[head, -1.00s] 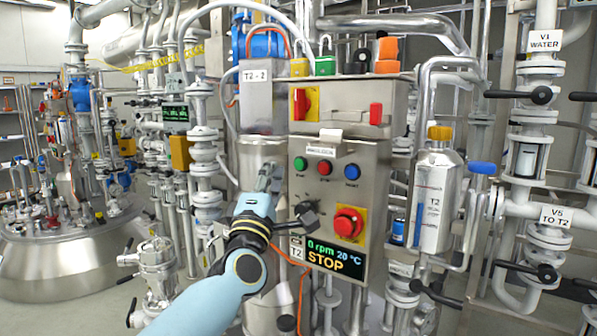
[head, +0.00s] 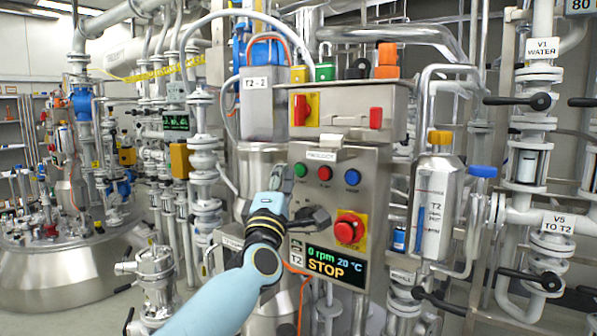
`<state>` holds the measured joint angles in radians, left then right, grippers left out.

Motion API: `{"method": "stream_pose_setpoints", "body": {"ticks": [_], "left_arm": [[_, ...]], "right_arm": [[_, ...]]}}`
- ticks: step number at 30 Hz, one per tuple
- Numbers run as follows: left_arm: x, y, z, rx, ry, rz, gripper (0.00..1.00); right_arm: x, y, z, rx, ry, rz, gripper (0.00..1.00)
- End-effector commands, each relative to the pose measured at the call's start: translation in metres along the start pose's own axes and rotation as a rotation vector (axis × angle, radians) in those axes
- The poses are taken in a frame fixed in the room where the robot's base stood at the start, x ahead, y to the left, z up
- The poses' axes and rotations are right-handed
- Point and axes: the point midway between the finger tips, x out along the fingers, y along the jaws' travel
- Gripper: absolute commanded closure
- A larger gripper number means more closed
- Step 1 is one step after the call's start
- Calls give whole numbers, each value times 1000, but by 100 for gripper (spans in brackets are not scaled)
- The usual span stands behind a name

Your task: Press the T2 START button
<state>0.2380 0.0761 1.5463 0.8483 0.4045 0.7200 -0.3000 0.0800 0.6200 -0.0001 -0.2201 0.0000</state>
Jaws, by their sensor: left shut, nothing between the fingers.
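The T2 control box (head: 380,195) is a steel panel in the middle of the head view. A green button (head: 301,170), a red button (head: 325,173) and a blue button (head: 352,177) sit in a row on it; their small labels are too small to read. A red emergency knob (head: 349,229) on a yellow plate is below. The display (head: 326,262) reads 0 rpm, 20 °C, STOP. My left gripper (head: 282,178) is shut and empty, pointing up, just left of and slightly below the green button. I cannot tell whether it touches the panel. My right gripper is not in view.
A red and yellow switch (head: 303,109) and a red handle (head: 376,118) are on the upper box. Padlocks (head: 324,71) stand on top. A T2 bottle (head: 437,205) hangs at right beside valves and pipes. My left wrist partly covers the panel's lower left.

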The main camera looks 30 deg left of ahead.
Motion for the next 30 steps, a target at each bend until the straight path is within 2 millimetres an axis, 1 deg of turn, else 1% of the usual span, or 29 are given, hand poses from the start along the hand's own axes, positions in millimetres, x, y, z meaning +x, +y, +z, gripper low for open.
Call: {"method": "stream_pose_setpoints", "body": {"ticks": [23,30], "left_arm": [[0,0,0,0,0,0,100],[5,-2,3,0,0,1,100]], "right_arm": [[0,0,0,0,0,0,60],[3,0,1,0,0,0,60]]}}
